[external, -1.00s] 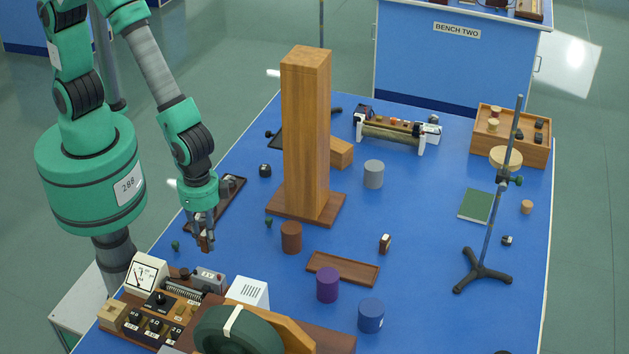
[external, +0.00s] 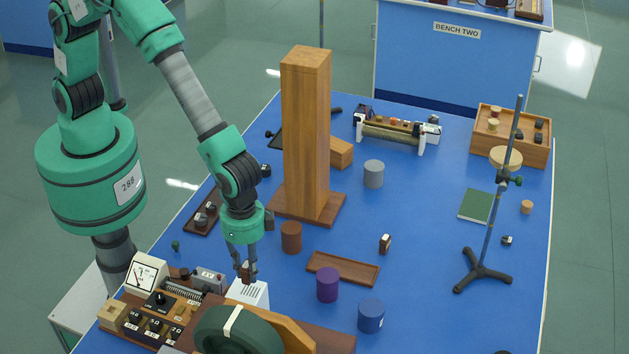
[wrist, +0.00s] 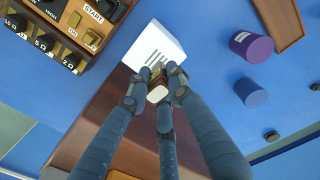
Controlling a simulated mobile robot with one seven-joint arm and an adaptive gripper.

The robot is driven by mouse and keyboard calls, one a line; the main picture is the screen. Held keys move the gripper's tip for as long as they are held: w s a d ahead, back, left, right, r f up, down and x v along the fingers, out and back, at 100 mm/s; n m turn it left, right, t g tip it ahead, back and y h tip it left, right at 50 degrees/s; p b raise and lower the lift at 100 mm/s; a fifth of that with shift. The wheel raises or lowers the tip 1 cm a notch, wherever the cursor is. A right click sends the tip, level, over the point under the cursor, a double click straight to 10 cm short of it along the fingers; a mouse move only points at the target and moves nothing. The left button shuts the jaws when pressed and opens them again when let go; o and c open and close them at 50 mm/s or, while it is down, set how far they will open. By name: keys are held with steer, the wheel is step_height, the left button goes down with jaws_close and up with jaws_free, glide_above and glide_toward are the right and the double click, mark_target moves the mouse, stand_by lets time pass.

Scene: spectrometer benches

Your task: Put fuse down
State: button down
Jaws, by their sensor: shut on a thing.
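My gripper (external: 247,274) is shut on the fuse (wrist: 157,93), a small piece with a cream end and a brown-gold body. In the wrist view, the fingertips (wrist: 160,82) close around it and hide part of it. In the external view, the gripper points down over the white slotted box (external: 256,294) by the bench's front instruments. The wrist view shows this box (wrist: 146,45) just past the fingertips. I cannot tell whether the fuse touches it.
A brown cylinder (external: 291,237), an empty wooden tray (external: 325,271) and a purple cylinder (external: 327,285) stand to the right. A tall wooden column (external: 305,140) rises behind. The dark green wheel (external: 225,333) and control panel (external: 150,318) crowd the front.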

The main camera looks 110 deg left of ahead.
steer(key=shift+w+d, duration=0.2)
steer(key=shift+w, duration=0.4)
steer(key=shift+f, duration=0.2)
steer(key=shift+f, duration=1.6)
steer(key=shift+f, duration=0.1)
steer(key=c, duration=1.6)
jaws_free()
steer(key=shift+o, duration=0.2)
step_height(320, 180, up, 12)
